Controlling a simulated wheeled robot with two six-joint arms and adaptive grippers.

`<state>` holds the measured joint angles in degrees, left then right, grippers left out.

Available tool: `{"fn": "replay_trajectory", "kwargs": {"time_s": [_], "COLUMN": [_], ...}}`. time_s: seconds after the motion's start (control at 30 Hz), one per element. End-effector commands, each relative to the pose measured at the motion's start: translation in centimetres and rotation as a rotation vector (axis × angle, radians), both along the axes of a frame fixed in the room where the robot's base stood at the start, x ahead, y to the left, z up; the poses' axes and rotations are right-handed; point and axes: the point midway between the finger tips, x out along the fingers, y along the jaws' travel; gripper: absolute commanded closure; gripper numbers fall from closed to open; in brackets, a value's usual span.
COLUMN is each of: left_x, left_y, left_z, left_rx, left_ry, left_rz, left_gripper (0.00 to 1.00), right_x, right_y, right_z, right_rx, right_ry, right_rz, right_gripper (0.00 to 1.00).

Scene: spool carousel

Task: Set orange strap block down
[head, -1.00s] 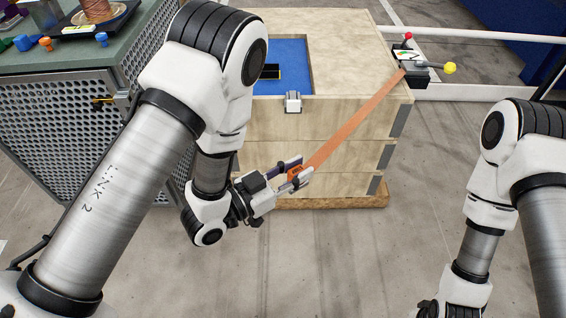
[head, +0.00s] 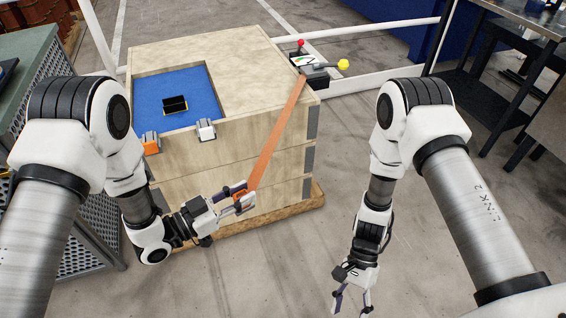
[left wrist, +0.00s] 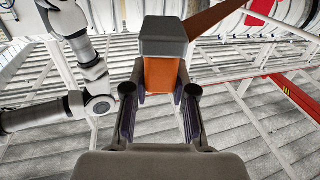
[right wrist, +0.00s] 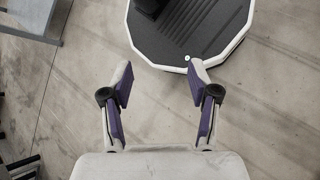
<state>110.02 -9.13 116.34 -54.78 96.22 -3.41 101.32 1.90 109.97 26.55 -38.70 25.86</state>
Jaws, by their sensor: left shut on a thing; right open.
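The orange strap block (left wrist: 160,74), with a grey cap, sits between the fingers of my left gripper (left wrist: 160,95) in the left wrist view. In the head view my left gripper (head: 240,196) is shut on it in front of the wooden crate's front face, above the floor. The orange strap (head: 275,137) runs up from the block to the crate's top right corner, by the ratchet-like device (head: 318,72) with red and yellow knobs. My right gripper (head: 352,302) is open and empty, low over the floor; it also shows in the right wrist view (right wrist: 159,78).
The wooden crate (head: 245,60) has a blue recess (head: 150,92) holding a black piece (head: 175,104). Grey latches (head: 206,130) sit at its front edge, one beside an orange part (head: 151,146). A perforated cabinet (head: 90,230) stands left. Floor right of the crate is clear.

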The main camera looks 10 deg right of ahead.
Motion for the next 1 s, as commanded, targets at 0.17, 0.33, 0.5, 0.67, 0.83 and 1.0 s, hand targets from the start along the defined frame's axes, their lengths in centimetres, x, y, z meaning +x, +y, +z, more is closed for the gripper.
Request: {"fn": "replay_trajectory", "kwargs": {"time_s": [0.17,0.33,0.5,0.67,0.83,1.0], "left_x": [0.0,0.0,0.0,0.0,0.0,0.0], "left_y": [0.0,0.0,0.0,0.0,0.0,0.0], "left_z": [0.0,0.0,0.0,0.0,0.0,0.0], "left_rx": [-0.001,-0.001,-0.001,-0.001,-0.001,-0.001], "left_ry": [0.0,0.0,0.0,0.0,0.0,0.0], "left_rz": [0.0,0.0,0.0,0.0,0.0,0.0], "left_gripper": [1.0,1.0,1.0,1.0,1.0,1.0], "right_x": [10.4,19.4,26.1,29.0,28.3,26.6], "right_y": [5.4,8.9,10.6,11.0,12.3,15.1], "right_z": [5.1,12.4,18.9,21.4,21.1,19.7], "right_rx": [0.167,0.381,0.55,0.576,0.573,0.573], "right_ry": [0.116,0.148,0.06,-0.042,-0.044,-0.042], "right_rz": [-0.248,-0.345,-0.338,-0.315,-0.312,-0.31], "right_gripper": [0.4,0.4,0.4,0.4,0.4,0.4]}}
